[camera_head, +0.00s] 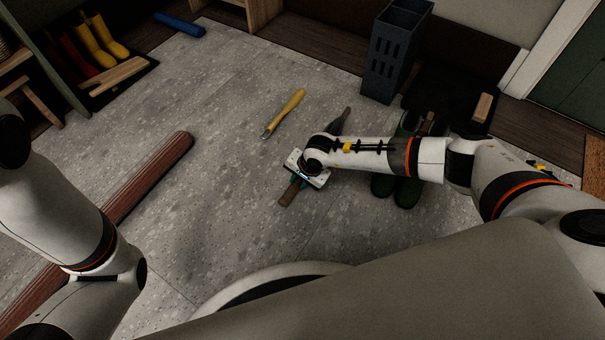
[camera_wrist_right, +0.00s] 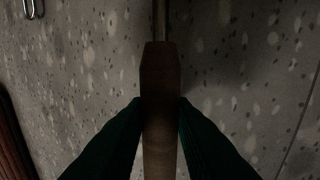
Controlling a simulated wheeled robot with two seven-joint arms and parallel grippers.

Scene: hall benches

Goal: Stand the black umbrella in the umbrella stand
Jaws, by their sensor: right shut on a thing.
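The black umbrella (camera_head: 340,119) shows in the head view as a dark end beyond my right wrist, with its brown handle (camera_head: 288,194) on the near side; its middle is hidden by my wrist. In the right wrist view the brown handle (camera_wrist_right: 160,85) runs between the two green fingers, with a thin metal shaft beyond. My right gripper (camera_wrist_right: 160,122) is shut on this handle. I cannot tell whether the umbrella touches the floor. The umbrella stand (camera_head: 385,70) is a tall, dark blue-grey slotted box at the back right, upright and apart from the umbrella. My left gripper is out of view.
A yellow umbrella (camera_head: 284,113) lies on the floor left of my right gripper. Green boots (camera_head: 408,192) stand under my right forearm. A long reddish roll (camera_head: 160,173) lies at left. A blue item (camera_head: 180,25) and yellow boots (camera_head: 101,42) are farther back.

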